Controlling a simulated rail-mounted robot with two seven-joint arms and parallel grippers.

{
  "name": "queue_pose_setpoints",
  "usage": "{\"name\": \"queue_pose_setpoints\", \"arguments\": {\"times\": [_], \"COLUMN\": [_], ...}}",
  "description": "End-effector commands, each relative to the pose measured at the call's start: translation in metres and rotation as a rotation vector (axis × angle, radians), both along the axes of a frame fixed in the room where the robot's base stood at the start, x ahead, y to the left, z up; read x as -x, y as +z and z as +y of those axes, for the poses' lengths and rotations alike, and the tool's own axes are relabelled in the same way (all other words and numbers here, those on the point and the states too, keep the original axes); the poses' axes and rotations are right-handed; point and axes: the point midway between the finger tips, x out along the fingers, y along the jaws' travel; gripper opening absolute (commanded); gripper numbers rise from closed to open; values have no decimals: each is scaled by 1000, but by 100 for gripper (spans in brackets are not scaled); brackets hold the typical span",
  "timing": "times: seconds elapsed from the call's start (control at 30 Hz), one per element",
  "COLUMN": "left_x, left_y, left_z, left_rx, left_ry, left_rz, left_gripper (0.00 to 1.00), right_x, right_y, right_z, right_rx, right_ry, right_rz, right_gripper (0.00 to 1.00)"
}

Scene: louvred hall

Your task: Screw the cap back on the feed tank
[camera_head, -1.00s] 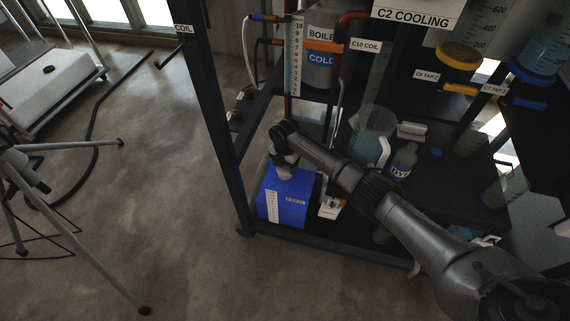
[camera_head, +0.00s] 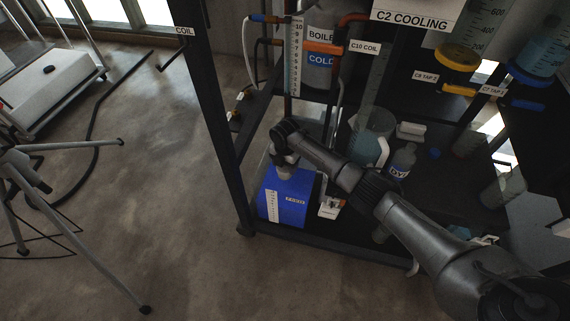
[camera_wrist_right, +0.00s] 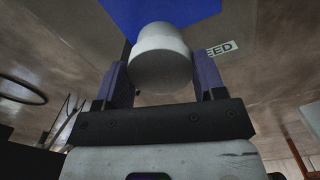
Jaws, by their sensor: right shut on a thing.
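The feed tank is a blue box (camera_head: 284,205) on the low shelf of the black rack, with a white scale strip and a small label on its front. My right gripper (camera_head: 284,168) points down over the top of the tank. In the right wrist view a round white cap (camera_wrist_right: 160,58) sits between its two fingers, which are shut on it. The tank's blue top (camera_wrist_right: 190,10) shows just beyond the cap. I cannot tell whether the cap is touching or threaded on the neck, which is hidden. My left gripper is out of view.
A jug with a white handle (camera_head: 367,147) and a labelled bottle (camera_head: 402,160) stand on the shelf right of the tank, close to my arm. A black rack post (camera_head: 215,110) rises at the left.

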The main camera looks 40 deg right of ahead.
Motion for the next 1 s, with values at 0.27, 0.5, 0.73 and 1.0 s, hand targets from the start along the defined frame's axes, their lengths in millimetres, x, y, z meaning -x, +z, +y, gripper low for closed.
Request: {"name": "queue_pose_setpoints", "arguments": {"times": [0.27, 0.5, 0.73, 1.0], "left_x": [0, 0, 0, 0], "left_y": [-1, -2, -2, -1], "left_z": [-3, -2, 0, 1], "left_rx": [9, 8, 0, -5], "left_ry": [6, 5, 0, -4], "left_rz": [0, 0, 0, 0], "left_gripper": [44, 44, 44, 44], "right_x": [0, 0, 0, 0], "right_y": [-4, -8, -8, -10], "right_z": [0, 0, 0, 0], "right_rx": [0, 0, 0, 0], "right_ry": [0, 0, 0, 0], "right_rz": [1, 0, 0, 0], "right_gripper": [7, 7, 7, 7]}}
